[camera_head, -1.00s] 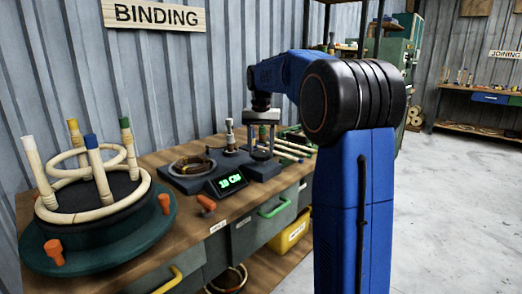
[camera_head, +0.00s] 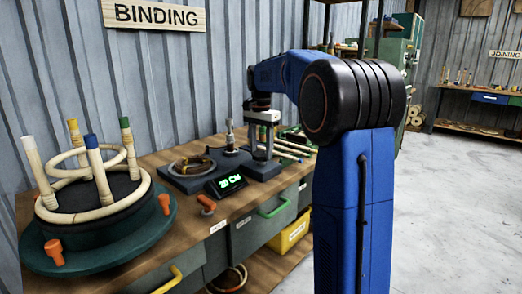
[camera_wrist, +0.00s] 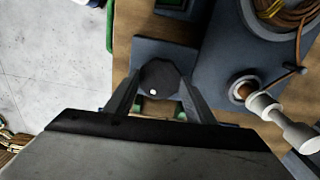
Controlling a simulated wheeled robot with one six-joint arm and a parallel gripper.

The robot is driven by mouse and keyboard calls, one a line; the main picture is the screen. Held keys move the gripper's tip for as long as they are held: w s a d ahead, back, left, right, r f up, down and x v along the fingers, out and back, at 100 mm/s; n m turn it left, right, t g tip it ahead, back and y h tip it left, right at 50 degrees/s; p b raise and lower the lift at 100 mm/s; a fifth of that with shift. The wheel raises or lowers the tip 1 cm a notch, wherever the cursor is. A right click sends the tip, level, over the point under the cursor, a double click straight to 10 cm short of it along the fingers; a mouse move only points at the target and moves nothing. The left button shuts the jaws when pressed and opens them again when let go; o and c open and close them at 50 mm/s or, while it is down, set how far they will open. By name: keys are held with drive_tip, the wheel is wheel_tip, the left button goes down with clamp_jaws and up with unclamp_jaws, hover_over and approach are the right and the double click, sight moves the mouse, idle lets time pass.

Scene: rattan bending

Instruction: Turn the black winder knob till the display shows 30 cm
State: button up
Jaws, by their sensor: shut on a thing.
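The black winder knob (camera_wrist: 160,79) has a faceted edge and a white dot in the wrist view. It sits between the two fingers of my gripper (camera_wrist: 157,92), which are shut on it. In the head view my gripper (camera_head: 262,140) points down at the right end of the dark winder (camera_head: 200,186), and the knob is largely hidden there by the fingers. The display (camera_head: 230,182) at the winder's front shows green characters, a number in the twenties, apparently 25 CM. The last digit is blurred. In the wrist view only a green sliver of the display shows at the top edge.
A coil of cane (camera_head: 192,166) lies on the winder's left part, with a small upright post (camera_head: 229,135) behind it. A round bending jig (camera_head: 95,225) with posts stands left. Pale sticks (camera_head: 290,149) lie right of the winder.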

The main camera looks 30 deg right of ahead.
sight(261, 153)
idle(0.4)
drive_tip(key=o, duration=1)
drive_tip(key=shift+o, duration=0.2)
drive_tip(key=shift+r, duration=0.1)
wheel_tip(261, 153, up, 17)
drive_tip(key=shift+r, duration=0.15)
drive_tip(key=s+a+f+n+t, duration=0.1)
drive_tip(key=s+a+f+n, duration=0.35)
drive_tip(key=s, duration=0.55)
drive_tip(key=s+a+f+n+t, duration=0.1)
drive_tip(key=s+a+f+n, duration=0.2)
drive_tip(key=s+a+f, duration=0.45)
drive_tip(key=s+a+f+n+t, duration=0.2)
drive_tip(key=s+a+f+n, duration=0.2)
drive_tip(key=s+f, duration=1.5)
drive_tip(key=shift+s+f+n+t, duration=0.35)
drive_tip(key=shift+s+n, duration=0.3)
drive_tip(key=shift+n, duration=0.5)
